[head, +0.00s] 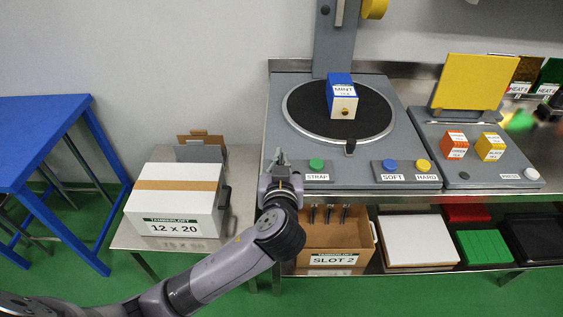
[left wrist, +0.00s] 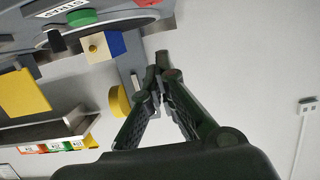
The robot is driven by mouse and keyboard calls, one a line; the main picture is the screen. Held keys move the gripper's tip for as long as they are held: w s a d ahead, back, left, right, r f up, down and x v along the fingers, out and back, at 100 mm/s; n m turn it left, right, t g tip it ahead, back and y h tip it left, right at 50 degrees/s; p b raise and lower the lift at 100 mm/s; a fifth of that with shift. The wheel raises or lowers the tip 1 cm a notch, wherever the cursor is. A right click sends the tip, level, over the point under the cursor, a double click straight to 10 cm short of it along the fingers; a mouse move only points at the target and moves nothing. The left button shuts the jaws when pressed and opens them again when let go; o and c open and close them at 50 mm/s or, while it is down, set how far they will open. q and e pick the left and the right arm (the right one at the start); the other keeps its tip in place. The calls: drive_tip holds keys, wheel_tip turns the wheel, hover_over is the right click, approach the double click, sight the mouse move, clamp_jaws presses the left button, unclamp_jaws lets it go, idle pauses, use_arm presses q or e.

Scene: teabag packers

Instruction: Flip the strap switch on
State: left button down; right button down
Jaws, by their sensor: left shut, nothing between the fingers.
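The strap switch is a round green button (head: 317,164) on a grey panel labelled STRAP, at the front left of the grey machine. The button also shows near the top of the left wrist view (left wrist: 83,17). My left gripper (head: 281,159) is shut and empty, just left of the button with a small gap in the head view. Its fingertips meet in the middle of the left wrist view (left wrist: 163,72). A blue and white MINT box (head: 342,98) stands on the black turntable (head: 300,108) behind the button. My right gripper is not in view.
Blue SOFT (head: 390,165) and yellow HARD (head: 423,165) buttons sit to the right, with a small black peg (head: 350,147) behind. A white 12 x 20 carton (head: 174,199) stands left. A SLOT 2 box (head: 332,240) sits below.

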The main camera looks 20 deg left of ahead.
use_arm(q)
drive_tip(key=x, duration=0.4)
drive_tip(key=shift+r+p, duration=0.15)
drive_tip(key=shift+p, duration=0.15)
wheel_tip(320, 180, down, 3)
drive_tip(key=shift+s+r, duration=0.1)
drive_tip(key=shift+f, duration=0.75)
drive_tip(key=shift+s+d, duration=0.1)
